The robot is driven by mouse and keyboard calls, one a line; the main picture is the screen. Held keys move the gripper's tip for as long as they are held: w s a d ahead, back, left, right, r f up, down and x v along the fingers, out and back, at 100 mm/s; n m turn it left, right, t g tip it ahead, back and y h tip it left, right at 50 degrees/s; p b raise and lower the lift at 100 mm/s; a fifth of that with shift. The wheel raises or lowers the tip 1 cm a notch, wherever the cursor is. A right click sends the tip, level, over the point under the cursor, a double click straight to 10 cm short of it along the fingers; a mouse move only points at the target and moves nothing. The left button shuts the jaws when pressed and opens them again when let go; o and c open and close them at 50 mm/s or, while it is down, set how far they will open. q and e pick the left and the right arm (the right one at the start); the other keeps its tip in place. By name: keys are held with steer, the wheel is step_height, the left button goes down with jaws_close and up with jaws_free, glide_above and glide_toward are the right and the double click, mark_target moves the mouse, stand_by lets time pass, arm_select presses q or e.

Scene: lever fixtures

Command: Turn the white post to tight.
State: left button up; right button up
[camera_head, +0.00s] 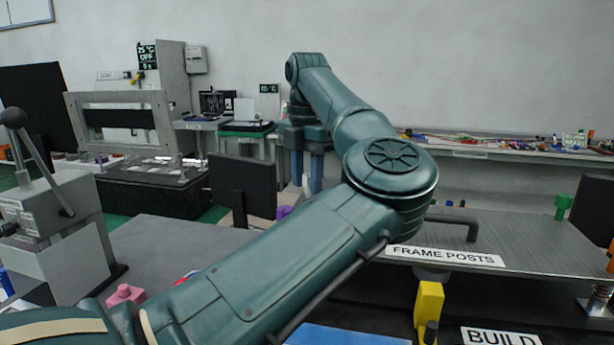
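I cannot make out a white post in the head view; my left arm covers much of the middle. My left gripper (307,168) points down beyond the arm, near the middle of the picture. A sign reading "FRAME POSTS" (445,256) is on the front edge of a grey metal table (530,244). A green post (562,206) stands at that table's right side. My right gripper is not in view.
A grey fixture with a black-knobbed lever (14,118) stands at the left. A dark panel (243,186) stands left of my gripper. A yellow block (430,305) is below the metal table. A pink block (125,294) is at the lower left. A cluttered bench runs along the back.

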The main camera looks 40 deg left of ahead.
arm_select(q)
steer(key=shift+o, duration=0.8)
step_height(320, 180, up, 13)
steer(key=p, duration=0.2)
steer(key=shift+p, duration=0.4)
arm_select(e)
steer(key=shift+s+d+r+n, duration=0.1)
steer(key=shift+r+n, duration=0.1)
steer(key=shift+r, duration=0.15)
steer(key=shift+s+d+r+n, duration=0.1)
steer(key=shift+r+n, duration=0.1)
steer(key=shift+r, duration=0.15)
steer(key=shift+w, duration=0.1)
